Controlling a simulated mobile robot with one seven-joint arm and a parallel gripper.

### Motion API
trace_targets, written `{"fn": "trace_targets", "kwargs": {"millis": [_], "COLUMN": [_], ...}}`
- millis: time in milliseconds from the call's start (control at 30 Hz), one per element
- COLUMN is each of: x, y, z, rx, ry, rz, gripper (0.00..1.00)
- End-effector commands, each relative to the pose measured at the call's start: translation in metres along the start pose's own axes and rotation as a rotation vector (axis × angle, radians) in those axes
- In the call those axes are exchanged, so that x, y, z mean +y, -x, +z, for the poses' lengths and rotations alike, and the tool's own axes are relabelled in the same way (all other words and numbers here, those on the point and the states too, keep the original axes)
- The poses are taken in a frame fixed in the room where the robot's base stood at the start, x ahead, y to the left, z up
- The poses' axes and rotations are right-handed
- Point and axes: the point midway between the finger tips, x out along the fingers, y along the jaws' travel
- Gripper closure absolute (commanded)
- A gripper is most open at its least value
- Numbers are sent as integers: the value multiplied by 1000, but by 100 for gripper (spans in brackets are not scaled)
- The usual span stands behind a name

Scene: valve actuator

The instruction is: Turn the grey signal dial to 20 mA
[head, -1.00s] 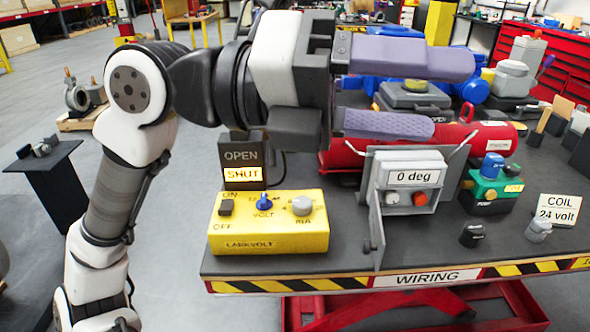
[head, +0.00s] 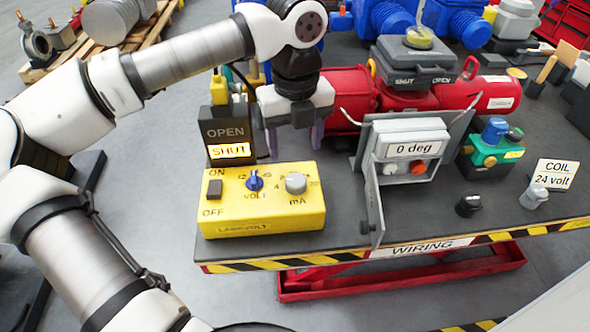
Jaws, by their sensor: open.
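The grey signal dial (head: 296,183) is the right-hand knob on top of the yellow Larkvolt box (head: 262,222), above the letters mA. Its pointer setting is too small to tell. A blue VOLT knob (head: 254,181) sits left of it, and a dark ON/OFF switch (head: 214,189) at the far left. My gripper (head: 295,142) points down behind the box, beyond the grey dial and apart from it. Its two purple fingers are spread, with nothing seen between them.
An OPEN/SHUT indicator (head: 228,137) with SHUT lit stands behind the box's left side. Right of the box are an open grey housing reading 0 deg (head: 411,149) and its upright door (head: 376,200). A red actuator (head: 345,95) lies behind. Loose knobs (head: 468,206) lie at the right.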

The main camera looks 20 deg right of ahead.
Motion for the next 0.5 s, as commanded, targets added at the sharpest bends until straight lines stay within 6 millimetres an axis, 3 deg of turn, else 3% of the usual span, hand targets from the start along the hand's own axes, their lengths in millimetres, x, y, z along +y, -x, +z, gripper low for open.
{"fn": "trace_targets", "kwargs": {"millis": [300, 500], "x": [-1, -1], "y": [-65, -89], "z": [-2, -1], "rx": [5, 3], "ry": [-4, -4], "rz": [-4, -4], "gripper": [38, 38]}}
